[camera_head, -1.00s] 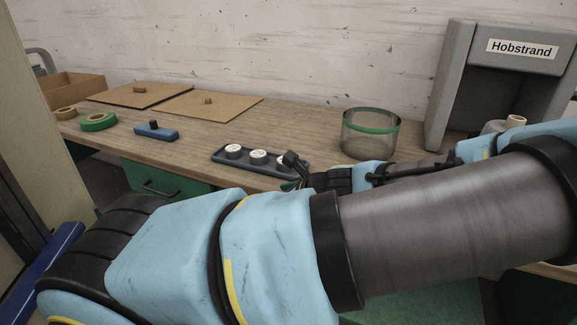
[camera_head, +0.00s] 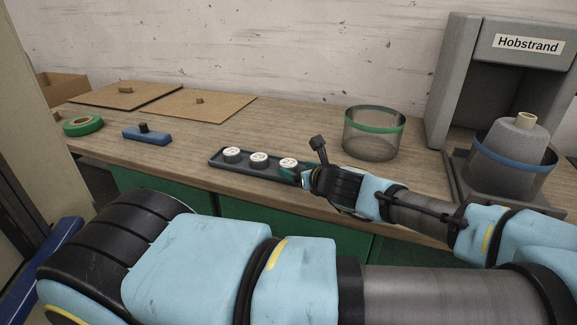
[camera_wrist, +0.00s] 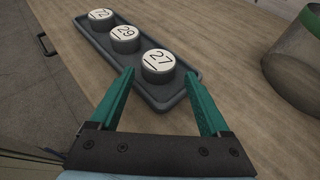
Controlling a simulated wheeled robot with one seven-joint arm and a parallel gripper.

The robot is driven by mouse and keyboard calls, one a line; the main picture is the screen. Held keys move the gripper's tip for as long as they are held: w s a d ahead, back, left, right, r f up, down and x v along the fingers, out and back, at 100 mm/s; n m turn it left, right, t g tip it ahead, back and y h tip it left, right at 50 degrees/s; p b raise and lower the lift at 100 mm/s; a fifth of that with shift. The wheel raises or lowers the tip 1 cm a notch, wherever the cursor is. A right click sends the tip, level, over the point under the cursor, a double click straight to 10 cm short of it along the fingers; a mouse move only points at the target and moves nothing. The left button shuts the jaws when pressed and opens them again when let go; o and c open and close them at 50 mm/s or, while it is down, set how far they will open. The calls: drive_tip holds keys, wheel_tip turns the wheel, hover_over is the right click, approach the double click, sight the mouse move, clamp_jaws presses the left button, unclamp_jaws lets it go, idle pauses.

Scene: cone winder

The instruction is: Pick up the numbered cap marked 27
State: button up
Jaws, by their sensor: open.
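Three white-topped numbered caps stand in a row in a dark grey tray (camera_head: 213,160) on the bench. In the head view, the right-hand cap (camera_head: 288,163) is beside my gripper, whose fingers are mostly hidden there.
A clear green-rimmed container (camera_head: 372,135) stands right of the tray. A grey Hobstrand machine (camera_head: 455,80) and a blue-banded container holding a cone (camera_head: 508,165) are further right. The bench's front edge runs close to the tray.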

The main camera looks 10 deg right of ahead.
sight(290, 164)
drive_tip(key=p+x, duration=0.1)
drive_tip(key=x, duration=0.3)
drive_tip(key=shift+a+r, duration=0.15)
drive_tip(key=shift+r, duration=0.05)
drive_tip(key=shift+w+a+f, duration=0.1)
drive_tip(key=shift+w+f, duration=0.2)
drive_tip(key=c, duration=1.1)
drive_tip(key=shift+r, duration=0.2)
